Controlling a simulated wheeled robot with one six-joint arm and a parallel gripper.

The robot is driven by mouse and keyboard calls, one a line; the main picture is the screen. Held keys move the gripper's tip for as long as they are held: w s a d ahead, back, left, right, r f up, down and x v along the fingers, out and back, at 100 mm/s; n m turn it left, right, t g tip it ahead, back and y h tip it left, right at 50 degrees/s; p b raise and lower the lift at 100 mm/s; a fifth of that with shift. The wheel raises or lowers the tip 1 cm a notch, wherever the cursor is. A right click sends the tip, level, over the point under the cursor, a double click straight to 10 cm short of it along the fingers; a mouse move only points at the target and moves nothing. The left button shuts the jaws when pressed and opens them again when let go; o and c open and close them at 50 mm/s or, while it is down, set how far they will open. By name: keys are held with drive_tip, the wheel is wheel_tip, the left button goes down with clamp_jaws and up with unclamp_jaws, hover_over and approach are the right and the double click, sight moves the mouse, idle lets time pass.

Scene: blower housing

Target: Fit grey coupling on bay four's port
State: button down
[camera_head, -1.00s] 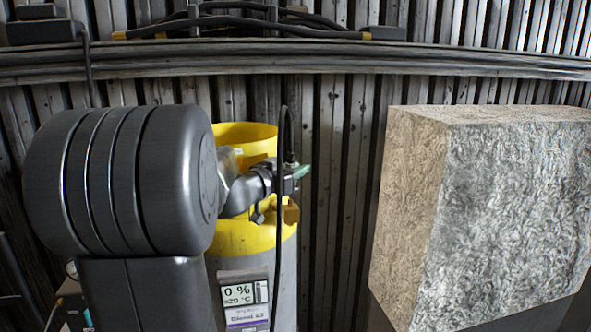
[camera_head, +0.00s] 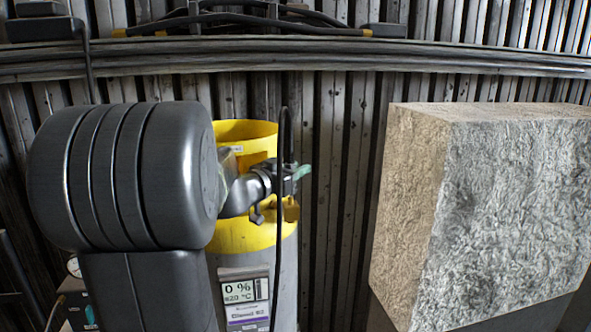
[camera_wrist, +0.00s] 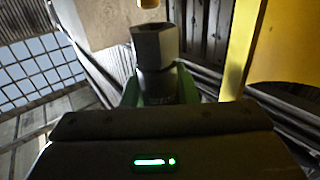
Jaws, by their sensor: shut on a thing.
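The grey coupling (camera_wrist: 157,45) shows in the wrist view as a hex-shaped grey end on a darker round body. My gripper (camera_wrist: 160,84) is shut on it with green fingers, one on each side. In the head view, my gripper (camera_head: 300,173) is in front of the yellow collar of a grey cylinder (camera_head: 285,265), and the coupling cannot be made out there. A small brass-coloured fitting (camera_head: 291,211) sits just below my gripper. A brass-coloured end (camera_wrist: 149,3) also shows beyond the coupling at the top of the wrist view, apart from it. I cannot read any bay number.
A black hose (camera_head: 278,240) arches up beside my gripper and hangs down in front of the cylinder. A large rough stone-like block (camera_head: 480,210) stands on the right. A ribbed wall with a horizontal rail (camera_head: 450,60) is behind. Open space lies between cylinder and block.

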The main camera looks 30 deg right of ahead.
drive_tip(key=shift+f+b, duration=0.4)
drive_tip(key=shift+f, duration=1.05)
drive_tip(key=c, duration=1.1)
unclamp_jaws()
drive_tip(key=shift+o, duration=0.2)
drive_tip(key=shift+a, duration=0.1)
drive_tip(key=b+v, duration=0.2)
drive_tip(key=v, duration=1.1)
drive_tip(key=shift+s+a, duration=0.2)
drive_tip(key=shift+a, duration=0.1)
drive_tip(key=shift+d, duration=0.1)
drive_tip(key=p+x, duration=0.2)
drive_tip(key=x, duration=1.1)
drive_tip(key=shift+w+d, duration=0.15)
drive_tip(key=shift+d, duration=0.15)
drive_tip(key=shift+r, duration=0.35)
